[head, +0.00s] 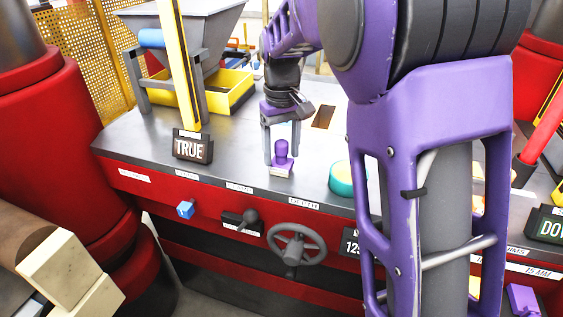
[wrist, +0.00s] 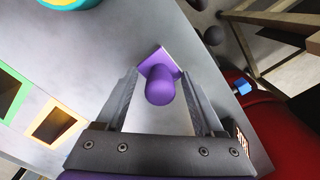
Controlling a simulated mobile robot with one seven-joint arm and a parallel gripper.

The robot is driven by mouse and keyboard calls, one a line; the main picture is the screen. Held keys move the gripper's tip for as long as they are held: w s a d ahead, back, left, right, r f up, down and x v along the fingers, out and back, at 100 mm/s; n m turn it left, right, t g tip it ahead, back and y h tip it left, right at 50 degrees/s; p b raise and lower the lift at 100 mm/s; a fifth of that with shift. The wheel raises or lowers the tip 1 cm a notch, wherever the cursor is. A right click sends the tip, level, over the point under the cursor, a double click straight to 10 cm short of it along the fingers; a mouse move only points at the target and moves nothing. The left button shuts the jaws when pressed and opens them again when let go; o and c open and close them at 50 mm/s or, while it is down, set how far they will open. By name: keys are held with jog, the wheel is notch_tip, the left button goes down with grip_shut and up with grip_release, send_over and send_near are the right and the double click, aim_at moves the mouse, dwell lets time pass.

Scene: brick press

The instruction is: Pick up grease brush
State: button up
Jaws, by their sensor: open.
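The grease brush is a small purple piece with an upright rounded handle and a flat base with a pale lower edge. In the head view the brush (head: 282,160) stands on the grey bench top near its front edge. In the wrist view the brush (wrist: 160,88) is seen from above, between the fingers. My gripper (head: 281,148) is open and points down over the brush, with one finger on each side of the handle. The wrist view shows my gripper (wrist: 160,76) with gaps between the handle and both fingers.
A teal round tub (head: 341,179) stands to the right of the brush. A "TRUE" sign (head: 193,147) stands to the left, by a yellow post. A yellow bin (head: 230,90) is behind. A handwheel (head: 296,244) and levers stick out of the red front panel. The bench has square holes.

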grip_shut()
dwell(0.3)
jog(key=shift+r, duration=0.1)
